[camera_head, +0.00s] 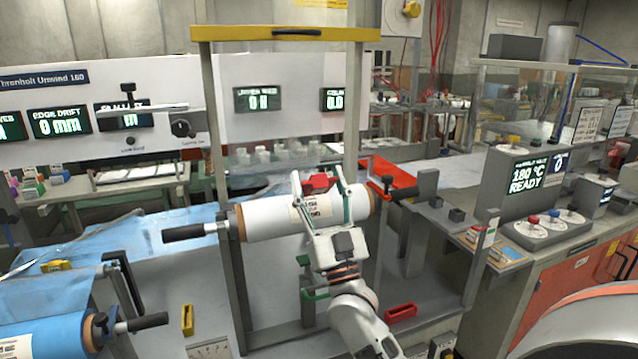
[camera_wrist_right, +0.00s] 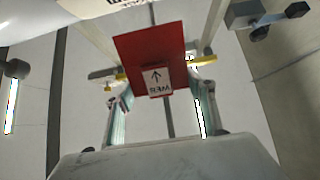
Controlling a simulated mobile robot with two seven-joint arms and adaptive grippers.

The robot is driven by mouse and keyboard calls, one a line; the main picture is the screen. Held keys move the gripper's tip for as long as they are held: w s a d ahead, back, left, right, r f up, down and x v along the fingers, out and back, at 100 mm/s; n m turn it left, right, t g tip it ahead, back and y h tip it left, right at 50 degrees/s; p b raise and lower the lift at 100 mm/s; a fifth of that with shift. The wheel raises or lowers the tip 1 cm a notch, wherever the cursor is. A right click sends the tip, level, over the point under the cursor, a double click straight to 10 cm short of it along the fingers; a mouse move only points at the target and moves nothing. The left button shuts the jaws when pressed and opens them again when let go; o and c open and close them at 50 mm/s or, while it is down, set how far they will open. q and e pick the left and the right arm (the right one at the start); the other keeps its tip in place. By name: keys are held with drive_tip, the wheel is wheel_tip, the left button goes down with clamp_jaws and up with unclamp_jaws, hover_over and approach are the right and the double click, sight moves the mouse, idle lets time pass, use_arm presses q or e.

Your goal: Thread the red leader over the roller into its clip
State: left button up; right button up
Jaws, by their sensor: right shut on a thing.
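The red leader (camera_wrist_right: 150,48) is a flat red piece with a white arrow label. It sits between the fingers of my right gripper (camera_head: 320,184), which is shut on it. In the head view a bit of the red leader (camera_head: 319,181) shows between the fingertips, above and in front of a white roll (camera_head: 265,219) with brown ends and a black handle at the left. I cannot tell whether the leader touches the roll. Which part is the roller or the clip is not clear. My left gripper is not in view.
A yellow-topped frame (camera_head: 285,33) stands around the roll. A red part (camera_head: 398,181) lies right of it. Small yellow (camera_head: 187,320) and red (camera_head: 401,313) pieces sit low on the machine. A blue-covered roll (camera_head: 50,338) is at lower left. A control box (camera_head: 530,180) stands right.

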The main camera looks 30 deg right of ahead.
idle(0.3)
drive_tip(key=shift+s+r+p, duration=0.4)
drive_tip(key=shift+r+p, duration=0.05)
drive_tip(key=shift+p, duration=0.2)
drive_tip(key=shift+s+a+r+p, duration=0.2)
drive_tip(key=shift+s+r+p, duration=0.25)
drive_tip(key=shift+s+p, duration=0.15)
drive_tip(key=shift+s+a+r+p, duration=0.15)
drive_tip(key=shift+s+r+p, duration=0.3)
drive_tip(key=shift+s+p, duration=0.15)
drive_tip(key=shift+s+a+r, duration=0.2)
drive_tip(key=shift+s+r, duration=0.45)
drive_tip(key=shift+s, duration=0.2)
